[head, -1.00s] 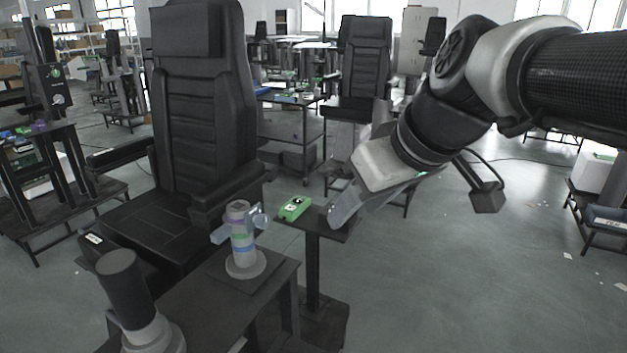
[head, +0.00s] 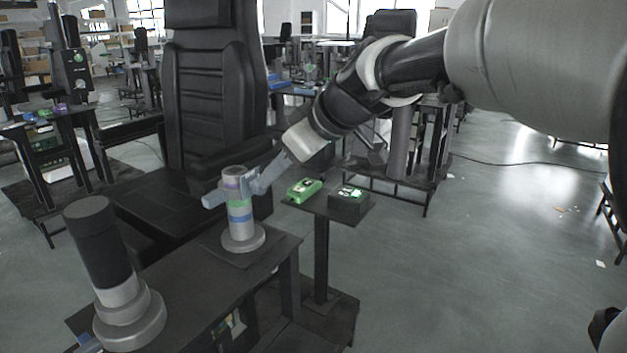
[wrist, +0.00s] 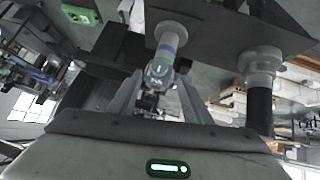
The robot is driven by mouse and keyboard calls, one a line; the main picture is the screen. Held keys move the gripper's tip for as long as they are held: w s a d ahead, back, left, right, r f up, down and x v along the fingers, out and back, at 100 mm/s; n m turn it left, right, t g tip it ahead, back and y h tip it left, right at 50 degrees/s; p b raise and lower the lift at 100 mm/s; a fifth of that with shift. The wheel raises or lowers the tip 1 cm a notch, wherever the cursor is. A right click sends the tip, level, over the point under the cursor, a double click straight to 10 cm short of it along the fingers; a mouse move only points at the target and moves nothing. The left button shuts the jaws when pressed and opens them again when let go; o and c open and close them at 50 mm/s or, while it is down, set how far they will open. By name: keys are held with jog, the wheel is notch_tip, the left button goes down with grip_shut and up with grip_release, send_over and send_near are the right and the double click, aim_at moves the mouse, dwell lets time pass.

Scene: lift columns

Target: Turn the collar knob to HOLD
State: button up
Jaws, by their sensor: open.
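The grey lift column (head: 240,212) with blue and green bands stands upright on a round flange on the dark bench. The collar knob (wrist: 158,72) shows in the wrist view as a small grey round end with marks too small to read. My gripper (head: 257,182) is at the column's upper right side; in the head view its fingers hide the knob. In the wrist view my gripper (wrist: 158,88) is open, with one finger either side of the knob; I cannot tell whether they touch it.
A second column (head: 100,250) with a black top stands on the bench's near left. A green box (head: 304,190) and a dark box (head: 348,199) sit on a small stand right of the bench. A black seat (head: 215,100) stands behind. The floor at right is open.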

aim_at(257, 186)
jog(key=x, duration=0.7)
jog(key=shift+b, duration=0.35)
jog(key=shift+w+f, duration=0.1)
jog(key=c, duration=1.1)
jog(key=shift+o, duration=0.2)
